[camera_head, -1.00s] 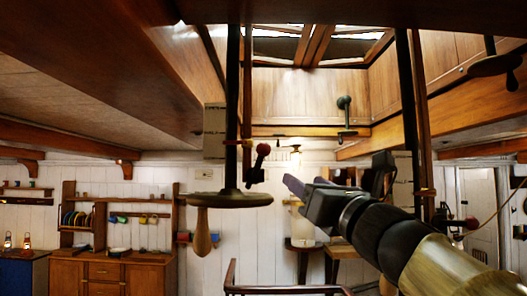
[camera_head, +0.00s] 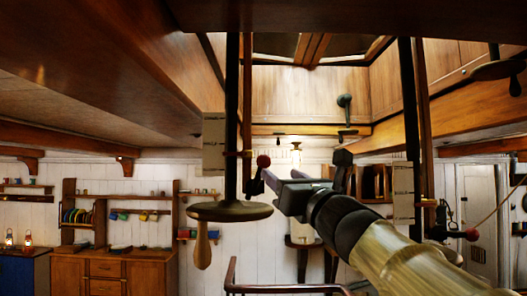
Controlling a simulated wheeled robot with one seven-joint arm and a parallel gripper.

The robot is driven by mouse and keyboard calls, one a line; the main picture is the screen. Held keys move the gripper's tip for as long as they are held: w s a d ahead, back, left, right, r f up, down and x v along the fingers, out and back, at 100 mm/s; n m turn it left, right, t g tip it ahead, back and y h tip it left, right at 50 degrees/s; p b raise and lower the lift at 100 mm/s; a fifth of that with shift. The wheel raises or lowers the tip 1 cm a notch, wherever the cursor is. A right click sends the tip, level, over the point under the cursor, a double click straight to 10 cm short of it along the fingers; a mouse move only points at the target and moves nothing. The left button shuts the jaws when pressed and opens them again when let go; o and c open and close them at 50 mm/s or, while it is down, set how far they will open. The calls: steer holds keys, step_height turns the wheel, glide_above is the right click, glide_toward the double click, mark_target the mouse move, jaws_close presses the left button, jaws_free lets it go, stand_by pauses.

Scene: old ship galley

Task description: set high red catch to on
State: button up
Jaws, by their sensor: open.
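The higher red-knobbed catch (camera_head: 263,161) is on the left dark post, above the round wooden disc. Its red ball sits at the top of a short dark lever tilted slightly right of upright. My gripper (camera_head: 270,182) is open, just below and right of the red ball, its tips close to the lever. I cannot tell whether they touch. The gripper hides part of the space right of the lever. A second red-knobbed catch (camera_head: 471,235) sits lower on the right post, its lever lying nearly level to the right.
The round disc (camera_head: 230,211) with a hanging wooden handle (camera_head: 202,245) is just below and left of my gripper. The left post (camera_head: 232,110) and right post (camera_head: 412,130) hang from above. A wooden rail (camera_head: 285,289) is below.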

mark_target(267, 163)
steer(key=p+x, duration=0.4)
steer(key=x, duration=0.4)
steer(key=shift+a+r+p, duration=0.1)
steer(key=shift+r+p, duration=0.05)
steer(key=shift+p, duration=0.2)
steer(key=shift+w+a+r+p, duration=0.1)
steer(key=shift+w+a+p, duration=0.1)
steer(key=shift+w, duration=0.15)
steer(key=shift+w+a+p, duration=0.1)
steer(key=shift+w+p, duration=0.05)
steer(key=shift+w, duration=0.2)
steer(key=shift+c, duration=0.2)
jaws_close()
